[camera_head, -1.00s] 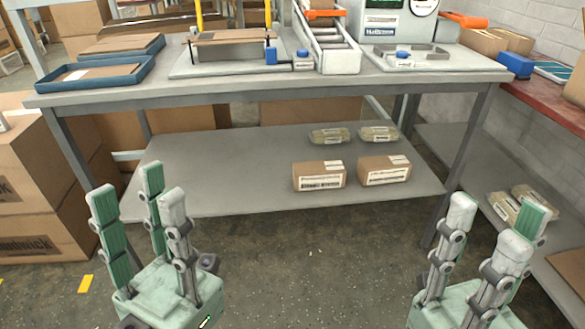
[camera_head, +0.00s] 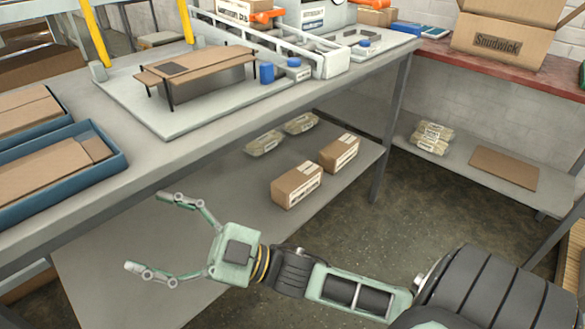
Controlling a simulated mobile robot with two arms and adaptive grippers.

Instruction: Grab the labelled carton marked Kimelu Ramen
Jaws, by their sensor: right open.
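Two brown labelled cartons stand on the grey lower shelf (camera_head: 225,190) of the workbench. One carton (camera_head: 297,185) is nearer and the other (camera_head: 339,153) is behind it to the right. Their print is too small to read, so I cannot tell which is marked Kimelu Ramen. My right gripper (camera_head: 164,236) is open and empty, with its fingers spread and pointing left. It shows to the left of and nearer than the cartons, apart from both. My left gripper is not in view.
Two pale wrapped packs (camera_head: 264,143) lie behind the cartons. The bench top (camera_head: 230,122) overhangs the shelf, and a bench leg (camera_head: 388,140) stands right of the cartons. A side shelf (camera_head: 455,172) holds more packs. The shelf left of the cartons is clear.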

